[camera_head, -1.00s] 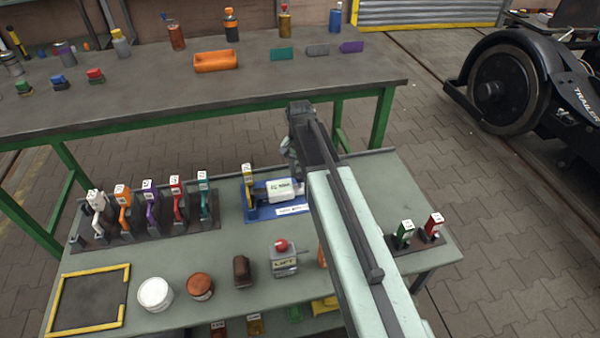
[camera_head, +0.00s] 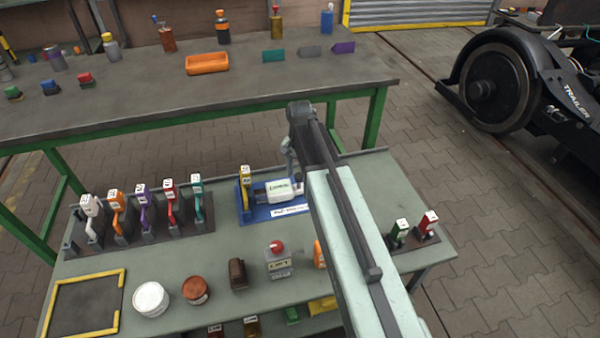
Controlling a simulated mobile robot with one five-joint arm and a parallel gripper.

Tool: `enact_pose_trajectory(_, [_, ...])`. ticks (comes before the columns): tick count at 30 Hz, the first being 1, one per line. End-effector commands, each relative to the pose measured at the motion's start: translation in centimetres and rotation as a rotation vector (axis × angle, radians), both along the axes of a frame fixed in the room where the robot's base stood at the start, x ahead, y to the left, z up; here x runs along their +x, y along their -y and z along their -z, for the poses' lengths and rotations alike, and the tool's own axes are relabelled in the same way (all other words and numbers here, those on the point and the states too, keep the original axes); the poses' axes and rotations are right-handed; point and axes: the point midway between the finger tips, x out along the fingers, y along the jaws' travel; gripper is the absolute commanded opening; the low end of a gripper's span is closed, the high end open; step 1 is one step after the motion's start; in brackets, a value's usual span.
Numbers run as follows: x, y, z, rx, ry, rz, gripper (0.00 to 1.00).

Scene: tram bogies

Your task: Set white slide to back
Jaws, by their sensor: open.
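A white-topped handle (camera_head: 90,208) stands at the left end of a row of coloured handles on a dark rack, left on the near bench. I cannot tell whether it is a slide or how it is set. A white block with a green label (camera_head: 281,190) lies on a blue base (camera_head: 258,213), beside an upright yellow handle (camera_head: 245,177). My gripper (camera_head: 291,158) hangs from the far end of my arm, just behind and right of the white block. It is small and partly hidden by my arm; it is open, apart from the white handle.
Orange, purple, red and teal handles fill the rack (camera_head: 140,232). A red-button box (camera_head: 279,262), tins (camera_head: 150,298) and a yellow-edged frame (camera_head: 85,304) lie nearer. Green and red handles (camera_head: 401,230) stand right of my arm. A taller bench (camera_head: 150,97) is behind.

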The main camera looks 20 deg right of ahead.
Motion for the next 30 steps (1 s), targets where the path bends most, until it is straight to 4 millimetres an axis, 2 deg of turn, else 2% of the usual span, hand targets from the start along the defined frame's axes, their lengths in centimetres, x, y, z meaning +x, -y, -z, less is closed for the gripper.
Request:
enact_pose_trajectory(5, [0.0,0.0,-2.0,0.000,0.000,0.000,0.52])
enact_pose_trajectory(12, [0.0,0.0,-6.4,0.000,0.000,0.000,0.52])
enact_pose_trajectory(15, [0.0,0.0,-7.7,0.000,0.000,0.000,0.52])
enact_pose_trajectory(30, [0.0,0.0,-7.7,-0.001,0.001,0.000,0.52])
